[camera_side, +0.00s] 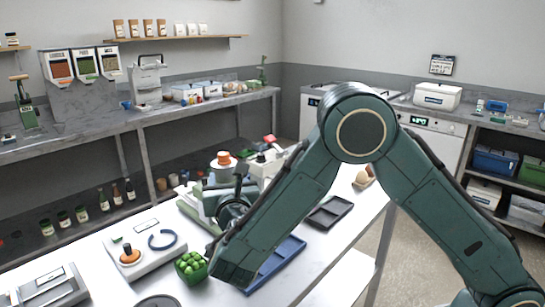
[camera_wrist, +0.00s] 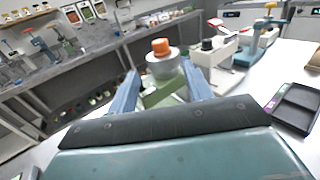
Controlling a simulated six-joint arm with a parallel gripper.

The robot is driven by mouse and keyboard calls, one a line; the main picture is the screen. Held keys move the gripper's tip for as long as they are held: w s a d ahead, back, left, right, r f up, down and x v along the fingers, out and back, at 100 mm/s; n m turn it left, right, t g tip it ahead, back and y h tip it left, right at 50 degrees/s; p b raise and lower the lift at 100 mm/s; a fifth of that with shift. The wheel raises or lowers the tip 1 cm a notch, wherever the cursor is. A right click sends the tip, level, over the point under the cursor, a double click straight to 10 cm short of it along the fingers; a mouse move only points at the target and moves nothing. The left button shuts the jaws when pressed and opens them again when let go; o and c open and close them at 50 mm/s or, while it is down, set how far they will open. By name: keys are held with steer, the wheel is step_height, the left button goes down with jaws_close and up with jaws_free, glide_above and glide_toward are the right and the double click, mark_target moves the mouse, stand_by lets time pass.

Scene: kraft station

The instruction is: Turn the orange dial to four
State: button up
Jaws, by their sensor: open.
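The orange dial (camera_side: 130,257) sits on a white panel (camera_side: 158,262) at the left of the white table in the side view. A blue open ring and a small dark and green part are on the same panel. The dial does not show in the wrist view. My gripper (camera_wrist: 160,70) is open, its two blue-grey fingers apart with nothing seen held between them. In the side view my gripper (camera_side: 222,184) is to the right of and beyond the dial, clear of it. The fingers point towards a grey bowl-like piece with an orange top (camera_wrist: 160,46) on a green base.
A blue tray (camera_side: 275,262) lies partly behind my arm, and a dark tray (camera_side: 328,212) lies farther right. A grey metal device (camera_side: 50,288) is at the front left.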

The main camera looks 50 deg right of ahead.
mark_target(223, 155)
steer(key=shift+w+d+f+m+g+h, duration=0.1)
steer(key=shift+w+f+m+g+h, duration=0.15)
steer(key=shift+w+m+g+h, duration=0.4)
steer(key=shift+w+n+t, duration=0.25)
steer(key=shift+w, duration=0.05)
steer(key=x, duration=1.3)
steer(key=shift+w+d+f, duration=0.1)
steer(key=shift+w+d, duration=0.1)
steer(key=shift+w, duration=0.05)
steer(key=c, duration=1)
steer(key=shift+h, duration=0.25)
